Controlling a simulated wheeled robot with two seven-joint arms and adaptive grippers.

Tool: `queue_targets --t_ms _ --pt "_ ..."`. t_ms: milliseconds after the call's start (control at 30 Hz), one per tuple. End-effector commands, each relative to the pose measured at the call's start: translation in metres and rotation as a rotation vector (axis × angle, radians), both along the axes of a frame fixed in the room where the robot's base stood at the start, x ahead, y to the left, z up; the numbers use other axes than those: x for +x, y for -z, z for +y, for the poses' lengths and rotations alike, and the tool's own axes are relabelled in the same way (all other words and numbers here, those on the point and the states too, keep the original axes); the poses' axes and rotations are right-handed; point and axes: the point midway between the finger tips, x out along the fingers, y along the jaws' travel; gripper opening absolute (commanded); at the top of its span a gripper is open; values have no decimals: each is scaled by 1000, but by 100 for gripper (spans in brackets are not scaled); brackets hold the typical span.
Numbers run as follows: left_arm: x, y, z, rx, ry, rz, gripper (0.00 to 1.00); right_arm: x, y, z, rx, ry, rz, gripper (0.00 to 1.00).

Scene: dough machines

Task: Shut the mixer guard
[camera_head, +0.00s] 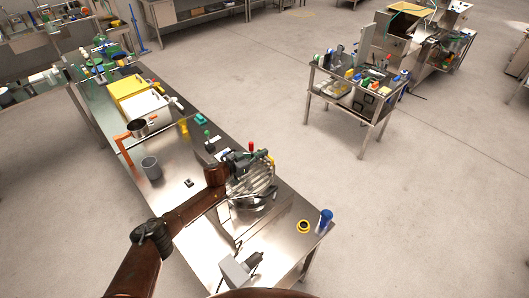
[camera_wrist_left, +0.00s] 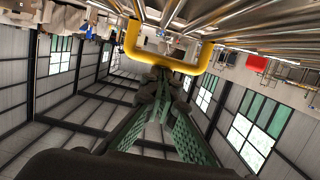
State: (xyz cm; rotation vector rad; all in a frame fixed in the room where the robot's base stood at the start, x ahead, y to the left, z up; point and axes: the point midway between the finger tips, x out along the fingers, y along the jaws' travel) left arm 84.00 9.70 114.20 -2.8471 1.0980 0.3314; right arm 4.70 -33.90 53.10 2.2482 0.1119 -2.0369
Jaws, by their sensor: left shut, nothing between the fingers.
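The mixer guard (camera_head: 254,181), a rack of curved metal bars, stands tilted up above the round steel mixer bowl (camera_head: 254,205) on the steel table. Its yellow handle (camera_wrist_left: 166,62) crosses the upper middle of the left wrist view, with the guard's bars (camera_wrist_left: 195,14) above it. My left gripper (camera_head: 262,157) is at the guard's upper edge in the head view. In the wrist view its green fingers (camera_wrist_left: 161,78) are shut and empty, with their tips close to the handle. I cannot tell whether they touch it. My right gripper is not in view.
A blue cup (camera_head: 325,218) and a yellow ring (camera_head: 303,226) stand at the table's right end. Open floor lies right of the table.

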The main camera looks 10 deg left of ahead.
Motion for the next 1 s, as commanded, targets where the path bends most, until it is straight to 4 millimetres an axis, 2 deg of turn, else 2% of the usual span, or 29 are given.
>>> queue_targets --t_ms 267,600,733,1000 --pt "-1 -6 0 -1 1 -1 0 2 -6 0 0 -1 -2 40" --pt "-4 -47 8 0 -4 0 0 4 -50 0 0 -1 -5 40" --pt "-17 -50 21 2 -4 0 0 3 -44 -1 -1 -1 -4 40" --pt "-44 -74 45 1 -3 -1 0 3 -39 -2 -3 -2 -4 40"
